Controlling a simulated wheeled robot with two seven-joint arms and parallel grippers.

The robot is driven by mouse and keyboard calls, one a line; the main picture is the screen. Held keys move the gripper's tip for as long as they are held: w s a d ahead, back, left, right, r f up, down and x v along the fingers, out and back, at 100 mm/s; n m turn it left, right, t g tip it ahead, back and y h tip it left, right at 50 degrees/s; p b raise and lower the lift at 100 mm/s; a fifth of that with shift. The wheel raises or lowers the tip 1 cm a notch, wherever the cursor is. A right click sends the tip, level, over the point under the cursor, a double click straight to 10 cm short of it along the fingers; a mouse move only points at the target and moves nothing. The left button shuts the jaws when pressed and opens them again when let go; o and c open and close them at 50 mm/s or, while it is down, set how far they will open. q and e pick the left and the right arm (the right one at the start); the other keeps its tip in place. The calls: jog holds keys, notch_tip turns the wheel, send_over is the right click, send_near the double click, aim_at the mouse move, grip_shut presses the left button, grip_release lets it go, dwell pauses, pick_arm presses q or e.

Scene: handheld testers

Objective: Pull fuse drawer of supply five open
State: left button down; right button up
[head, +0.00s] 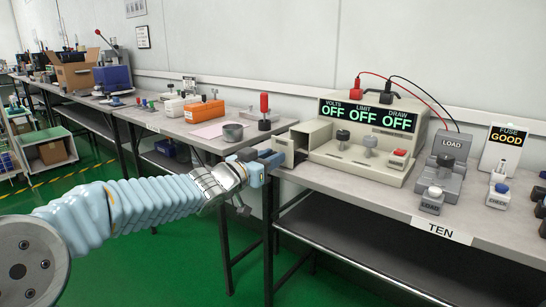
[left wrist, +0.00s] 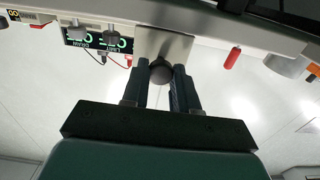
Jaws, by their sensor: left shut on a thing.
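The beige power supply (head: 365,150) stands on a grey bench, and its display reads OFF under VOLTS, LIMIT and DRAW. A beige drawer-like part (head: 287,146) sticks out from its left side, with a dark hollow or gap between its front plate and the case. In the left wrist view a dark round knob (left wrist: 160,75) sits on the beige plate (left wrist: 178,46). My left gripper (head: 270,158) comes from the left and is shut on this knob, one finger on each side, as the left wrist view (left wrist: 161,70) shows. My right gripper is not seen.
The bench front carries a TEN label (head: 440,230). A LOAD box (head: 440,180) and a fuse card (head: 502,148) reading GOOD stand to the right. Red and black leads arch over the supply.

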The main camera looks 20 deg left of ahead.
pick_arm(q)
jog(key=c, duration=0.9)
grip_release()
jog(key=shift+o, duration=0.2)
jog(key=shift+s, duration=0.1)
jog(key=p+v, duration=0.2)
jog(key=v, duration=1.1)
jog(key=shift+s, duration=0.3)
jog(key=shift+a, duration=0.1)
